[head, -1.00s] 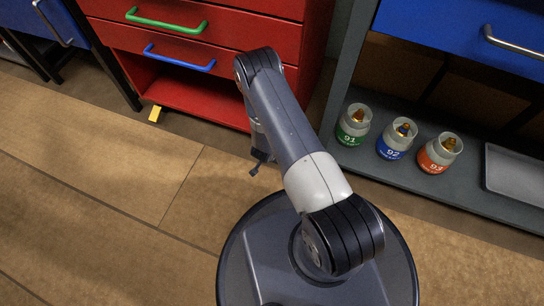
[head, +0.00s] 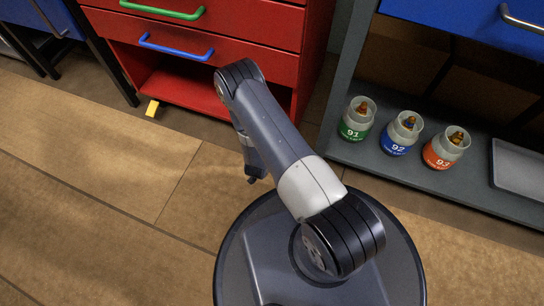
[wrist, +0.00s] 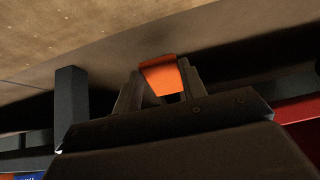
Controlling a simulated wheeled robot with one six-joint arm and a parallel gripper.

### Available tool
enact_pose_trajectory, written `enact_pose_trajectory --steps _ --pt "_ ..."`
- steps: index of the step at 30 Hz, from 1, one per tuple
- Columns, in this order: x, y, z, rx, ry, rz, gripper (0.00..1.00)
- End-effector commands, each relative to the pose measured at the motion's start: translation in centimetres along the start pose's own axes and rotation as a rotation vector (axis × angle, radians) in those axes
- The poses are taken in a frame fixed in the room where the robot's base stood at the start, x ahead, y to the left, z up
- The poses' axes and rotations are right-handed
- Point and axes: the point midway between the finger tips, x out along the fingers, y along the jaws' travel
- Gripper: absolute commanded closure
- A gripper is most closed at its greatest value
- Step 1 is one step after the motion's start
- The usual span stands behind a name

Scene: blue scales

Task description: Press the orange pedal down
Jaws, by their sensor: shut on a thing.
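The orange pedal (wrist: 163,76) shows in the wrist view as an orange piece between the two dark fingers of my gripper (wrist: 160,88). Its wide end faces the floor side of the picture, and its lower part is set between the fingers. My gripper is shut on it. In the head view my gripper (head: 252,180) is only a small dark end beside my arm, low in front of the red cabinet. The orange pedal cannot be made out there; my arm hides part of that area. How far down the pedal is cannot be told.
The red cabinet (head: 225,62) has a green and a blue drawer handle and an open bottom. A small yellow tab (head: 152,108) is at its lower left. Jars 91 (head: 356,122), 92 (head: 401,135) and 93 (head: 445,150) stand on a grey shelf. Wooden floor is clear at left.

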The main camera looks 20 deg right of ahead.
Motion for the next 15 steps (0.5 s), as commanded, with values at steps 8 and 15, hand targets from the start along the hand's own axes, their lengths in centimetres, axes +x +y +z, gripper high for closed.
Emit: enact_pose_trajectory --steps 8,15 --pt "0.58 0.03 0.54 0.002 0.1 0.0 1.0" --pt "0.57 0.03 0.5 0.002 0.103 0.0 1.0"
